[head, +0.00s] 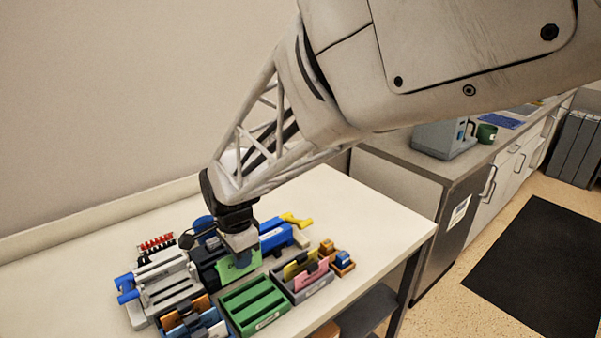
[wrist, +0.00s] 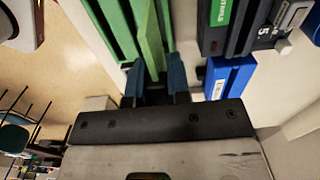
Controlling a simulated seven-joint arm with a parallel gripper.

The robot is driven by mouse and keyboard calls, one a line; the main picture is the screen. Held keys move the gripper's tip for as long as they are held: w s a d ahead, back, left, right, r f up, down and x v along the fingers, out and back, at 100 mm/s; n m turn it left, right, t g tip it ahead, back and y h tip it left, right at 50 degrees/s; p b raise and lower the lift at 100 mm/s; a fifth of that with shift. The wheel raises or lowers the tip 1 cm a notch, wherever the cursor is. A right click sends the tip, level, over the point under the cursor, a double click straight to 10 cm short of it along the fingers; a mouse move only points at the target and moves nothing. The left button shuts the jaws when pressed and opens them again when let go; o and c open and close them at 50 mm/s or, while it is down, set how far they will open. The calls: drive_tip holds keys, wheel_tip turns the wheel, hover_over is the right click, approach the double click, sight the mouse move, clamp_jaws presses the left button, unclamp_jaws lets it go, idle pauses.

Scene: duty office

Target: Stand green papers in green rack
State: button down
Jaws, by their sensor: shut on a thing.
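My gripper (wrist: 156,84) is shut on a green paper (wrist: 148,38), which hangs upright between its fingers. In the head view the green paper (head: 240,265) is just behind the green rack (head: 262,322), which has long slots and a white label at its front. The slots that show look empty. In the wrist view the green rack (wrist: 114,28) lies along the left side of the paper. I cannot tell the height of the paper's lower edge over the rack or table.
A grey-white device with blue handles (head: 165,283) and a blue one with a yellow handle (head: 275,235) stand behind. The table's right side is clear.

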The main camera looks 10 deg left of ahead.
sight(242, 274)
drive_tip(key=shift+f, duration=3.55)
drive_tip(key=c, duration=1)
unclamp_jaws()
drive_tip(key=shift+r, duration=4.4)
drive_tip(key=shift+r, duration=0.1)
